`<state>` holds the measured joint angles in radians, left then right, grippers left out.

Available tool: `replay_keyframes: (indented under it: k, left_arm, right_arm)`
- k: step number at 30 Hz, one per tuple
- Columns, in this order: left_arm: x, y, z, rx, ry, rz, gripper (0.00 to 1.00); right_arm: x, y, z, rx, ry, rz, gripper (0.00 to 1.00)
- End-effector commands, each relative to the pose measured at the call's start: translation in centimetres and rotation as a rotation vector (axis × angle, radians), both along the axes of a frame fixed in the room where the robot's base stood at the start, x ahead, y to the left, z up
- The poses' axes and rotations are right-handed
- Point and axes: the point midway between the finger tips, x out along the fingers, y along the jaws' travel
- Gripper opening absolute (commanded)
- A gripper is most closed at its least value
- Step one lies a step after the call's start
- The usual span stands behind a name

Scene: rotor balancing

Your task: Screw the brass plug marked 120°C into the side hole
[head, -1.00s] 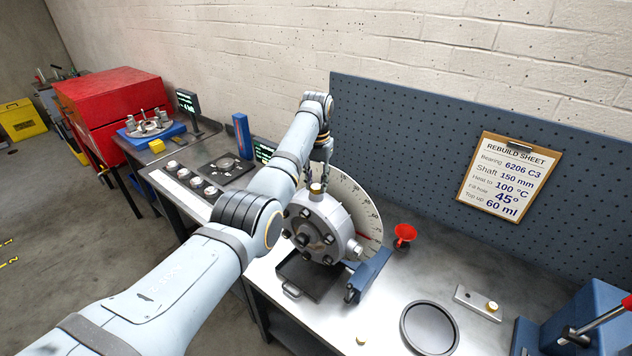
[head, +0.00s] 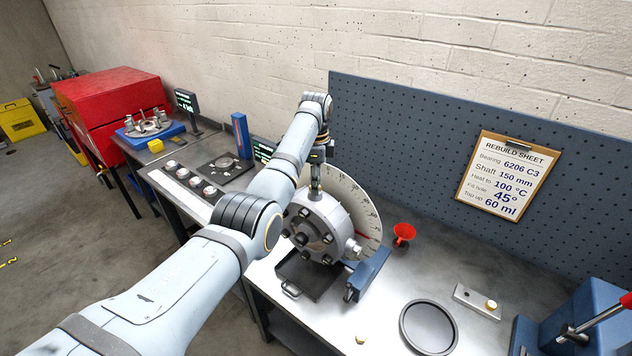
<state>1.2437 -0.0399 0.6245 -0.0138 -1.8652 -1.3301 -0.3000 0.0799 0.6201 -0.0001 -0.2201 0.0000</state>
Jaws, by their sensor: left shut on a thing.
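The grey round housing (head: 327,222) with dark bolts on its face stands on the bench in front of a pale dial plate. My left gripper (head: 315,190) reaches down to the top of the housing and is shut on a brass plug (head: 314,196) there. The gripper hides most of this plug, and no 120°C mark can be read. A silvery fitting (head: 353,247) sticks out of the housing's lower right side. Another brass plug (head: 491,305) stands on a small metal plate. My right gripper is not in view.
A dark tray (head: 305,278) lies under the housing, with a blue block (head: 370,272) beside it. A red funnel (head: 403,233), a round dark-rimmed dish (head: 429,328) and a small brass piece (head: 360,339) are on the bench. A blue press (head: 590,310) stands at right.

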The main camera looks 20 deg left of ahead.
Motion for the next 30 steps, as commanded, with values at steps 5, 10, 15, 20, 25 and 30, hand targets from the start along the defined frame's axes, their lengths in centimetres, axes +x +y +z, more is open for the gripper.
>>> replay_keyframes:
  k: [5, 10, 15, 20, 25, 30]
  left_arm:
    - [-0.35, -0.03, -0.59, -0.002, 0.015, -0.362, 0.00]
    - [-0.30, -0.02, -0.50, -0.001, 0.012, -0.378, 0.48]
    - [-0.20, -0.01, -0.31, 0.000, 0.007, -0.377, 0.54]
    - [-0.16, 0.00, -0.22, 0.000, 0.005, -0.376, 0.46]
    - [-0.13, -0.01, -0.15, 0.000, 0.004, -0.375, 0.46]
    - [-0.08, 0.00, 0.29, 0.001, 0.002, -0.375, 0.46]
  right_arm:
    - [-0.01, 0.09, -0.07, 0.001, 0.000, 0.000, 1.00]
    - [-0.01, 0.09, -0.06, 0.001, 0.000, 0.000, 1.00]
    - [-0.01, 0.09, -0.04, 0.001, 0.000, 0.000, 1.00]
    - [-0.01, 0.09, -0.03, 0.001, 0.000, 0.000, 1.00]
    - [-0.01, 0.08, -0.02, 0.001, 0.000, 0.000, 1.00]
    - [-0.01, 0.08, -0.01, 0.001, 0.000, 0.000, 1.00]
